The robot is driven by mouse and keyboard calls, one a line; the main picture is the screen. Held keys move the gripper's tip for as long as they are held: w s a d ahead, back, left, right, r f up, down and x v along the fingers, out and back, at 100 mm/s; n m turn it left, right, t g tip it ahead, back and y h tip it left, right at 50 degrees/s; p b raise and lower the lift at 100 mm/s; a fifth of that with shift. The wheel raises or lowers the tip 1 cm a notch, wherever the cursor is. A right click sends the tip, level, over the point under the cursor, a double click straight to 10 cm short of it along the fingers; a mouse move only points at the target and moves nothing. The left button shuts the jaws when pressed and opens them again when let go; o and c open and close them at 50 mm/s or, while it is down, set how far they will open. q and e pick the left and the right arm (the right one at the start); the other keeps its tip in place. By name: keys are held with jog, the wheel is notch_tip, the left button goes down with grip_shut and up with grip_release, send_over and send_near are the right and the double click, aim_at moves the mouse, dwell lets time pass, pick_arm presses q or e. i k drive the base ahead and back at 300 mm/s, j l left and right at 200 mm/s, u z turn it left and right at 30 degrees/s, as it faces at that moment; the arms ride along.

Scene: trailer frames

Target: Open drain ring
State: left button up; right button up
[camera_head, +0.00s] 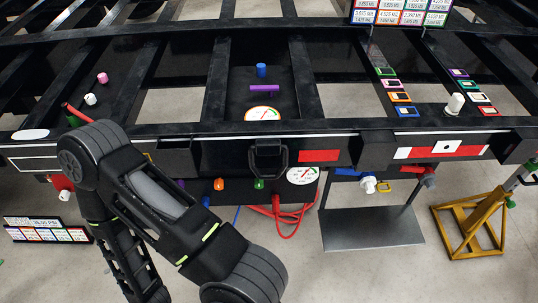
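I cannot say for sure which part is the drain ring. A black D-shaped ring handle (268,160) hangs on the front beam of the trailer frame, near the middle. A small yellow ring (386,186) shows under the beam at the right, beside a white fitting (369,184). One black arm of mine covers the lower left of the view, bent high at a joint by the beam. No gripper fingers can be made out. What lies behind this arm is hidden.
The black trailer frame (180,128) spans the view. A round gauge (302,175), red hoses (280,215) and a grey plate (370,232) are below it. A yellow stand (470,228) is at the right. Grey floor is clear at the lower right.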

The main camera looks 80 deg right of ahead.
aim_at(382, 183)
jog(key=z, duration=3.65)
